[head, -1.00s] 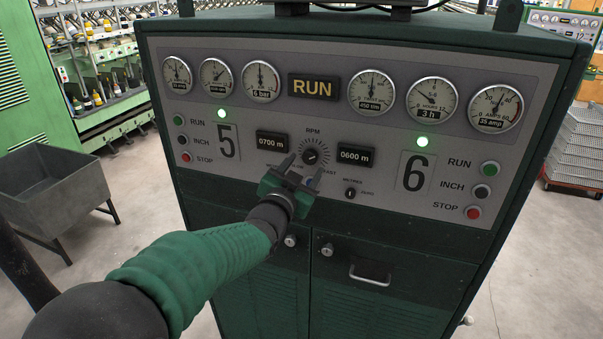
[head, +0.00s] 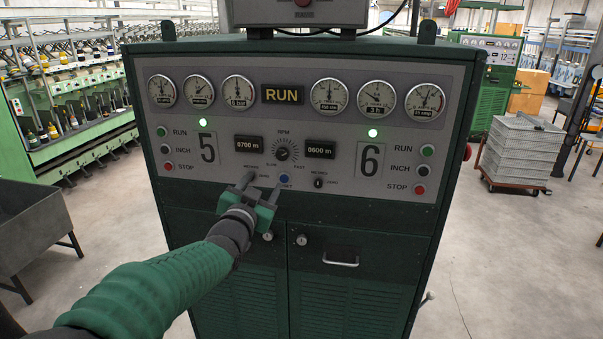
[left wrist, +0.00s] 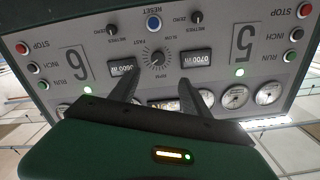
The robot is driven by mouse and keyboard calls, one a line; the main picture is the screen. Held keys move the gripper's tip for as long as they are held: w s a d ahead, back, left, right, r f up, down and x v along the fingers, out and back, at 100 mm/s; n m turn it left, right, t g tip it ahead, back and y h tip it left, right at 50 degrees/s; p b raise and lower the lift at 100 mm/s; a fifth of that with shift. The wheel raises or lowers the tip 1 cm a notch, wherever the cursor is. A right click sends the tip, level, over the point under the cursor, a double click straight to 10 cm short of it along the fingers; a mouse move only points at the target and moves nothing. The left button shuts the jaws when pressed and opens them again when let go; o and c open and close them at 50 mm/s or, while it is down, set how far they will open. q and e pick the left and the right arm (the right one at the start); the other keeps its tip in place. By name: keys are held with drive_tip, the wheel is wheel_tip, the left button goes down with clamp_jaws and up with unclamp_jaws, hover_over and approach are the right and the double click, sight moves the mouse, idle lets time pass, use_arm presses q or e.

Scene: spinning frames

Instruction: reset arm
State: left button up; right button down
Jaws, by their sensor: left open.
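My left gripper (head: 263,187) is open and empty in front of the control panel (head: 220,182), just below the RPM dial (head: 283,150). Its two dark fingers point at the panel. A blue RESET button (head: 284,179) shows beside the right finger in the head view. In the left wrist view the panel is upside down, with the blue RESET button (left wrist: 153,22) at the top and the fingers (left wrist: 163,92) spread below the dial. I cannot tell whether the fingers touch the panel. My right gripper is not in view.
Stop buttons (head: 168,167) and (head: 419,189) and run buttons sit at the panel's ends. Cabinet doors with a handle (head: 341,263) are below. A grey bin (head: 30,225) stands at left and stacked crates (head: 518,150) at right.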

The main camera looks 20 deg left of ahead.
use_arm(q)
drive_tip(key=s+d+f+g+h+b, duration=0.1)
drive_tip(key=s+d+f+g, duration=0.25)
drive_tip(key=f, duration=0.55)
drive_tip(key=s+d+f+n+g+h+b, duration=0.15)
drive_tip(key=s+d+f, duration=0.25)
drive_tip(key=f, duration=0.5)
drive_tip(key=s+d+f+m+g+b, duration=0.1)
drive_tip(key=s+d+f+g, duration=0.3)
drive_tip(key=f, duration=0.5)
drive_tip(key=s+d+f+g, duration=0.2)
drive_tip(key=s+f, duration=0.3)
drive_tip(key=s, duration=0.3)
drive_tip(key=s+d+f+n+g+h+b, duration=0.1)
drive_tip(key=s+d+f+g, duration=0.2)
drive_tip(key=s+f, duration=0.3)
drive_tip(key=s+g, duration=0.1)
drive_tip(key=s, duration=0.2)
drive_tip(key=shift+s+d+f, duration=0.2)
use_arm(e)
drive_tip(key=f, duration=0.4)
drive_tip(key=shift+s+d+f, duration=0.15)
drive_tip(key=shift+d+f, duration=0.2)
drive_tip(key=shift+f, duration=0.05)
use_arm(q)
drive_tip(key=shift+w, duration=0.1)
drive_tip(key=shift+o, duration=0.2)
